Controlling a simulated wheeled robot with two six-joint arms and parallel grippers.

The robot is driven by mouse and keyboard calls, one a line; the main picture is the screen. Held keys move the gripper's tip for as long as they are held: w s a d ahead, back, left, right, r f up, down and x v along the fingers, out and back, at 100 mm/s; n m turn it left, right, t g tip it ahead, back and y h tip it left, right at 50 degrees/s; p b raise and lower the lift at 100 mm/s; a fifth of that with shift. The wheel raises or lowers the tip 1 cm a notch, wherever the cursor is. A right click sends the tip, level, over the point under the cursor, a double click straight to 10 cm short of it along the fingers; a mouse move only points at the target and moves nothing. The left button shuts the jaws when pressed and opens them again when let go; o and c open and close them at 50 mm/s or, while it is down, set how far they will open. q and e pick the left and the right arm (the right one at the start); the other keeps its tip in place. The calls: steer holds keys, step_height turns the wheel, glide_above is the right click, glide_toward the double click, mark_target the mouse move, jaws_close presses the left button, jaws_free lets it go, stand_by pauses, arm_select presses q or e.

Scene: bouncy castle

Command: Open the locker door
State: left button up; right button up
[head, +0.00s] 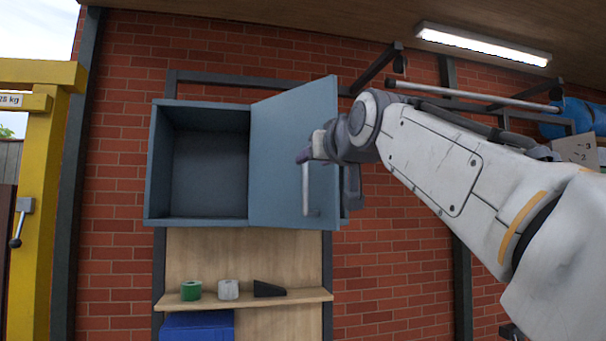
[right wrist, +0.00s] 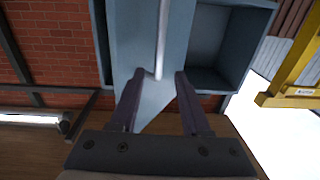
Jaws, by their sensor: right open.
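The blue-grey locker (head: 198,222) hangs on the brick wall, and its inside is visible and empty. A pale vertical bar handle (head: 305,190) is on the door's face. My right gripper (head: 303,155) is at the upper part of the handle, partly hidden by its own wrist. In the right wrist view my right gripper (right wrist: 158,75) is open, with the handle (right wrist: 161,45) showing between and beyond the fingertips. The door (right wrist: 135,30) and locker (right wrist: 232,80) show there too. My left gripper is not in view.
A wooden shelf (head: 245,302) below the locker holds a green roll (head: 191,290), a white roll (head: 228,289) and a black wedge (head: 268,289). A blue box (head: 197,326) sits beneath. A yellow frame (head: 42,200) stands at left.

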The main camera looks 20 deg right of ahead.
steer(key=shift+s+b, duration=0.4)
steer(key=shift+s, duration=1.4)
